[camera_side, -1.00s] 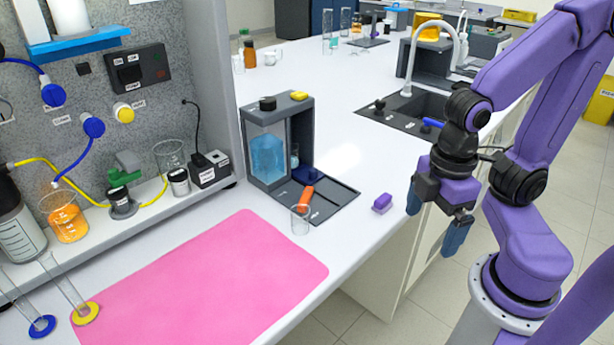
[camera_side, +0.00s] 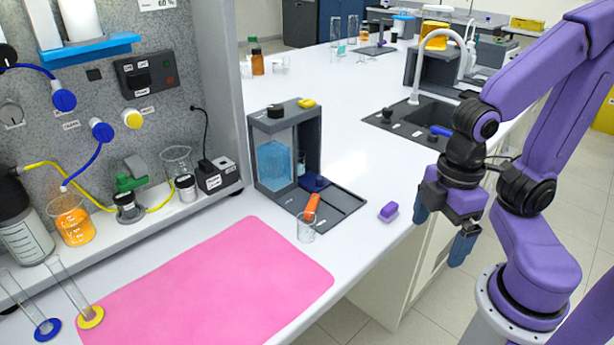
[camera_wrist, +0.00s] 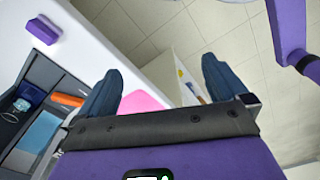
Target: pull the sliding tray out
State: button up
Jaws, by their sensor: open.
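A dark grey stand (camera_side: 314,140) on the white bench holds a clear tank of blue liquid (camera_side: 273,165). A flat dark plate (camera_side: 343,203) reaches from its foot towards the bench edge; I cannot tell which part of it is the sliding tray. An orange bar (camera_side: 312,203), possibly a handle, lies at the plate's left side, and it also shows in the wrist view (camera_wrist: 66,99). My gripper (camera_side: 438,243) is open and empty, pointing down beyond the bench edge, right of the plate and apart from it. Its two blue fingers are spread in the wrist view (camera_wrist: 161,65).
A clear beaker (camera_side: 306,229) stands close in front of the orange bar. A purple block (camera_side: 388,212) lies between the plate and my gripper, near the bench edge. A pink mat (camera_side: 215,290) covers the front bench. A sink (camera_side: 410,122) lies behind.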

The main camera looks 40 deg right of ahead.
jog(key=shift+w+a, duration=0.1)
jog(key=shift+w, duration=0.05)
jog(key=c, duration=0.8)
jog(key=shift+m+y, duration=0.6)
jog(key=shift+m, duration=0.1)
jog(key=w, duration=0.3)
jog(key=w+a+r, duration=0.1)
jog(key=w, duration=0.2)
jog(key=w+r, duration=0.1)
jog(key=w, duration=0.3)
jog(key=shift+a, duration=0.15)
jog(key=shift+c, duration=0.5)
notch_tip(320, 180, up, 2)
jog(key=r+m+t+y, duration=0.1)
jog(key=m+t+y, duration=0.1)
jog(key=t, duration=0.1)
send_over(320, 177)
jog(key=s+d, duration=0.5)
jog(key=x, duration=1.7)
jog(key=shift+d+f, duration=0.25)
jog(key=shift+f, duration=0.25)
